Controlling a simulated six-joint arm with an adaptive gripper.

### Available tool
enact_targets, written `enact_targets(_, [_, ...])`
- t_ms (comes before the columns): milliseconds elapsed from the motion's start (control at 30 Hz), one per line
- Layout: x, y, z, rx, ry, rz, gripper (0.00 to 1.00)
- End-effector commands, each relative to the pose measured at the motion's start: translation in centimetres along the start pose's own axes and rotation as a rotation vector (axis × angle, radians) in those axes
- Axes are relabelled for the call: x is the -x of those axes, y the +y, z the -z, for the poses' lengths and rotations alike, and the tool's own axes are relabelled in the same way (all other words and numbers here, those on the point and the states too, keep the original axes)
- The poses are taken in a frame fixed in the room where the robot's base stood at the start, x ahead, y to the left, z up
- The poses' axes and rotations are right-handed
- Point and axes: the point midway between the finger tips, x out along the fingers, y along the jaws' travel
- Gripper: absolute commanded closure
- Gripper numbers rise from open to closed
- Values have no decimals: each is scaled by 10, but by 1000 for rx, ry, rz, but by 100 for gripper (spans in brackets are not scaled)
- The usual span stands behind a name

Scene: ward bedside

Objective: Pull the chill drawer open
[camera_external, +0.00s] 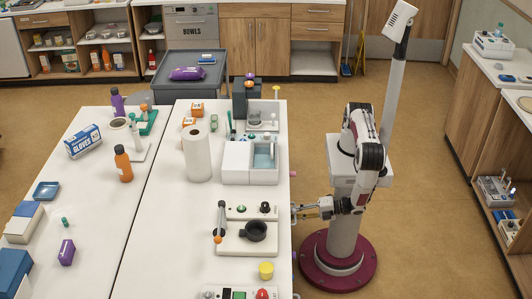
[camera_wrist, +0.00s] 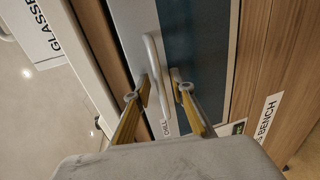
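The chill drawer (camera_wrist: 203,50) shows in the wrist view as a dark blue front with a pale strip, marked CHILL. Its long white bar handle (camera_wrist: 153,65) runs along the pale strip. My gripper (camera_wrist: 160,85) is open, with one yellow finger on each side of the handle. The left finger looks very close to the bar; I cannot tell whether it touches. A gap shows at the right finger. In the camera_external view my gripper (camera_external: 308,211) is low beside the right edge of the white bench (camera_external: 190,262). The drawer front is hidden there.
Wooden panels flank the drawer, with a GLASSES label (camera_wrist: 42,38) to the left and a bench label (camera_wrist: 268,118) to the right. On the bench top stand a paper roll (camera_external: 198,152) and a device with a black cup (camera_external: 248,240). Floor right of my arm is clear.

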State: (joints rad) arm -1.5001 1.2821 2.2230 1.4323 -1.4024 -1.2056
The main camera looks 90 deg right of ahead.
Motion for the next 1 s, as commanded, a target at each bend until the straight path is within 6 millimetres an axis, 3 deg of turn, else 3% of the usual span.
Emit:
enact_targets(400, [-3,0,0,0,1,0,76])
enact_targets(433, [-3,0,0,0,1,0,79])
enact_targets(500, [-3,0,0,0,1,0,97])
enact_targets(533, [-3,0,0,0,1,0,100])
enact_targets(1000, [3,-1,1,0,2,-1,100])
